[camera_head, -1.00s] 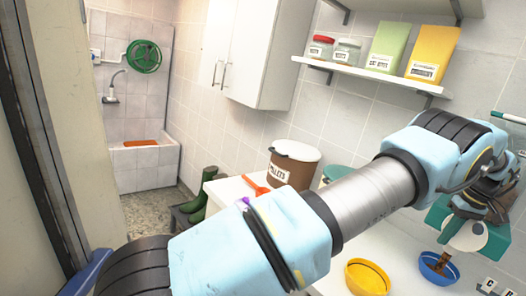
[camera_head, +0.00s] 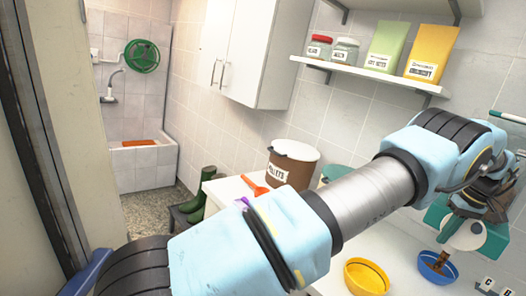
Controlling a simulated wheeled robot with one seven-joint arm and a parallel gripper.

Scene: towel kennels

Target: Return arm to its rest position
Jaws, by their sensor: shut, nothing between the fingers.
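My arm crosses the picture from the lower left to the right, over the white counter. My gripper (camera_head: 474,205) is the small dark end at the right edge, past the light-blue wrist. It is shut and empty, and its fingertips are hard to make out. It is in front of or above a teal object (camera_head: 436,216) with a white round part; the gap between them cannot be judged.
A yellow bowl (camera_head: 366,277) and a blue bowl (camera_head: 437,267) stand on the counter below the arm. A brown labelled pellet bin (camera_head: 292,165) and an orange scoop (camera_head: 253,187) are behind it. A wall shelf (camera_head: 375,75) holds jars and packets.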

